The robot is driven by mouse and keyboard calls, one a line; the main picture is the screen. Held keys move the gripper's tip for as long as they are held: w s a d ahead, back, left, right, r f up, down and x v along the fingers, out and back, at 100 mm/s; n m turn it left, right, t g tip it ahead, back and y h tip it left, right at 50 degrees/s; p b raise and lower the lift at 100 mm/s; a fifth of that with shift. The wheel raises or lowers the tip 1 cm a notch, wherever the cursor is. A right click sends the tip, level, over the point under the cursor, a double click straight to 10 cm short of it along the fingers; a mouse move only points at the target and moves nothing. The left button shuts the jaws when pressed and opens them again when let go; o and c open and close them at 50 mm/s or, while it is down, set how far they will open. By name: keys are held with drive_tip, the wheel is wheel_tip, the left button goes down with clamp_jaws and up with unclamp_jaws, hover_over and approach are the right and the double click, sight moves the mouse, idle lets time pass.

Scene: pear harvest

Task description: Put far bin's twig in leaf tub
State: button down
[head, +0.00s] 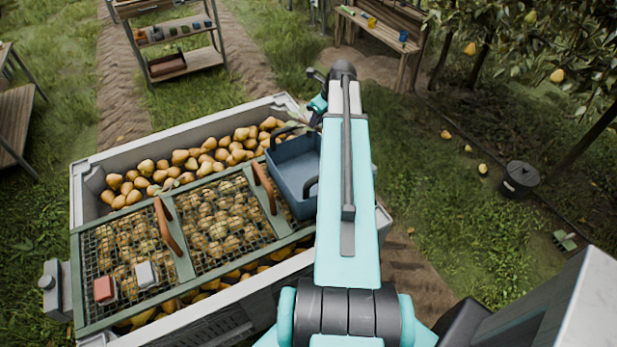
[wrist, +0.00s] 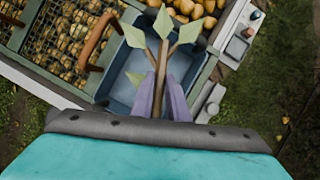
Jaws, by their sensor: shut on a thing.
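My gripper (wrist: 164,86) is shut on the brown stem of a twig (wrist: 163,55) with several pale green leaves. In the wrist view the twig points away from my gripper, over the blue leaf tub (wrist: 116,92) and its right rim. The height above the tub cannot be told. A green leaf shape (wrist: 135,78) shows against the tub's inside; whether it lies there or belongs to the twig is unclear. In the head view the tub (head: 291,168) sits on the pear bin (head: 180,147), partly behind my arm. My gripper's fingers are hidden there.
Mesh panels with brown handles (head: 264,188) cover part of the bin. A red block (head: 104,289) and a white block (head: 147,274) lie on the mesh. A shelf (head: 180,60) and a bench (head: 385,35) stand behind. A dark lidded bucket (head: 519,179) is on the grass.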

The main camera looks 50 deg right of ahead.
drive_tip(key=shift+f+b, duration=0.9)
drive_tip(key=shift+f, duration=0.65)
drive_tip(key=c, duration=1.6)
unclamp_jaws()
drive_tip(key=shift+c, duration=0.2)
drive_tip(key=shift+r, duration=0.1)
drive_tip(key=b+v, duration=0.3)
drive_tip(key=v, duration=1)
drive_tip(key=shift+r, duration=0.3)
drive_tip(key=shift+s, duration=0.1)
